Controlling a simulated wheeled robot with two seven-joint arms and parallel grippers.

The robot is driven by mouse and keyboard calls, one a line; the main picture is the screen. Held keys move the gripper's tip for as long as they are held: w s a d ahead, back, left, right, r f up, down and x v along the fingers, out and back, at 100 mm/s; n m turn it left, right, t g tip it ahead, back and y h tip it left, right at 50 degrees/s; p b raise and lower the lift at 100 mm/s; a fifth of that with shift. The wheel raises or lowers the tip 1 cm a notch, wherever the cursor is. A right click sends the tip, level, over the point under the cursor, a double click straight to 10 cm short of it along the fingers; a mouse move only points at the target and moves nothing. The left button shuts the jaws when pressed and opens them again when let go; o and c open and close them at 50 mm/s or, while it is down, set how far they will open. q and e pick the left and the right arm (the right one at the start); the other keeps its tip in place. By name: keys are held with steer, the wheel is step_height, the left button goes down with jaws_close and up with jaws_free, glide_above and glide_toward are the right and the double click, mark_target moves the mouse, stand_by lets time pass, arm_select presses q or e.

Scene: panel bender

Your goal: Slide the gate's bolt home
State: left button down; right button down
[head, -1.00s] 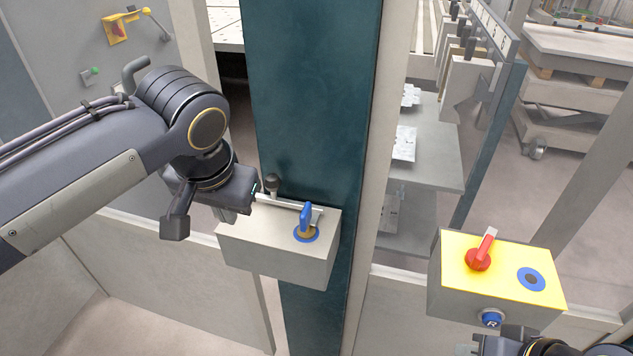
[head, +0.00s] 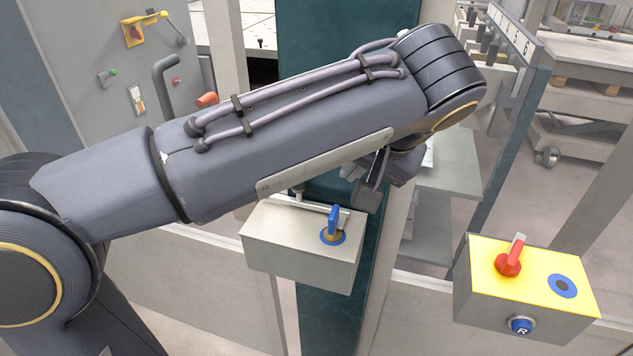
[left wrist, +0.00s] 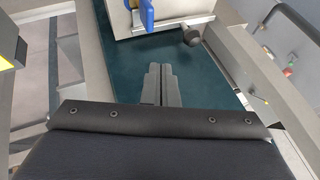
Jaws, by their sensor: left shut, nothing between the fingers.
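The bolt (head: 312,204) is a pale bar along the back edge of a grey box (head: 300,250) on the teal post. My left forearm hides most of its knob in the head view. The dark round knob (left wrist: 192,36) shows in the left wrist view, beside the box. A blue key (head: 333,220) stands upright in the box top; it also shows in the left wrist view (left wrist: 147,12). My left gripper (head: 352,171), partly hidden by my arm, is behind and right of the box. In the left wrist view its fingers (left wrist: 161,80) are shut, empty and apart from the knob.
A yellow-topped control box (head: 535,275) with a red switch stands at the right. The teal post (head: 325,320) and pale frame posts stand close to my left arm. A grey panel (head: 75,60) with a handle is at the left.

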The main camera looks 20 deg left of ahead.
arm_select(q)
steer(key=x, duration=0.9)
steer(key=shift+s, duration=0.1)
steer(key=shift+w+a+f, duration=0.1)
steer(key=shift+w+a, duration=0.05)
steer(key=shift+a, duration=0.45)
steer(key=shift+w+a, duration=0.1)
steer(key=shift+a, duration=0.55)
steer(key=shift+w+a+f, duration=0.15)
steer(key=shift+a, duration=0.4)
steer(key=a, duration=0.7)
steer(key=shift+w+a, duration=0.15)
steer(key=shift+a, duration=0.1)
